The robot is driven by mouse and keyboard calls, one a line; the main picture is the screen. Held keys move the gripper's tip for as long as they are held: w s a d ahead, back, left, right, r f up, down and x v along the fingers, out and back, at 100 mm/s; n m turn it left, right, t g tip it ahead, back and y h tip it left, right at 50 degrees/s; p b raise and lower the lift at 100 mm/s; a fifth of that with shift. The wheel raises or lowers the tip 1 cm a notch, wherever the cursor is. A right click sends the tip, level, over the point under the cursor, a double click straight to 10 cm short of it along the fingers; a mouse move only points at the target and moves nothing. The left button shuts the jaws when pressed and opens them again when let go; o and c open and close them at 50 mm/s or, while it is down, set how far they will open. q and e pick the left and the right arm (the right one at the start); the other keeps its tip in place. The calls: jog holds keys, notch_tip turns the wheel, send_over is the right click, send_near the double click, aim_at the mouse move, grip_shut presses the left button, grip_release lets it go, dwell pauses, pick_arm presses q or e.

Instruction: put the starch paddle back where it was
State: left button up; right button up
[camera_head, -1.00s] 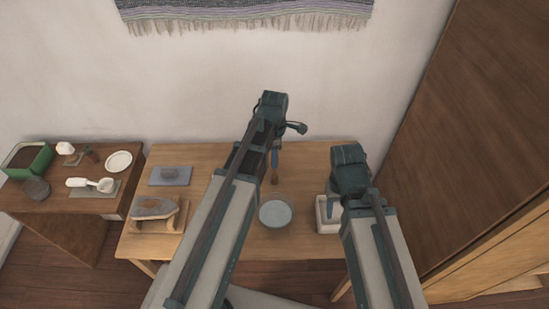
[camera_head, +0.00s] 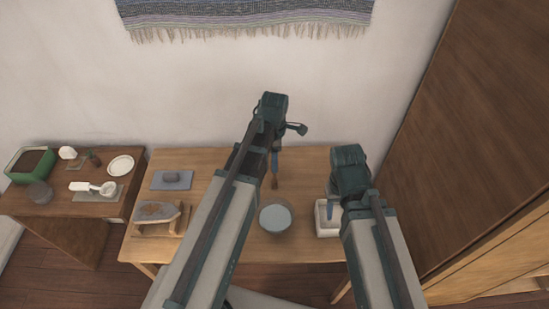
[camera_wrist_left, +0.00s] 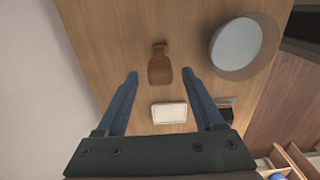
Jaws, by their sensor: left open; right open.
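A brown wooden piece with a narrow neck and wider body, which looks like the starch paddle (camera_wrist_left: 160,66), shows on the table beyond my left fingertips in the left wrist view. In the head view its brown end (camera_head: 275,183) shows just below my left gripper (camera_head: 275,160). My left gripper is open with nothing between its fingertips (camera_wrist_left: 163,80). My right gripper (camera_head: 333,195) is open over the white tray (camera_head: 321,226) at the right of the table; the arm partly hides the tray.
A grey bowl (camera_head: 275,215) stands near the paddle; it also shows in the left wrist view (camera_wrist_left: 237,46). A white block (camera_wrist_left: 168,112) lies close by. A grey pad (camera_head: 160,182) and a wooden stand (camera_head: 158,214) are at left. A side table (camera_head: 50,208) holds several items. A tall cabinet is at right.

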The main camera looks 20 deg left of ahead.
pick_arm(q)
notch_tip(320, 180, up, 10)
jog(key=p, duration=0.9)
jog(key=s+d+m, duration=0.5)
jog(key=s+m, duration=0.2)
jog(key=m, duration=0.5)
jog(key=s+d+m+y, duration=0.1)
jog(key=s+d+m, duration=0.4)
jog(key=m, duration=0.8)
jog(key=shift+s+d, duration=0.25)
jog(key=shift+s, duration=0.9)
notch_tip(320, 180, down, 6)
jog(key=b, duration=0.6)
jog(key=shift+f, duration=0.15)
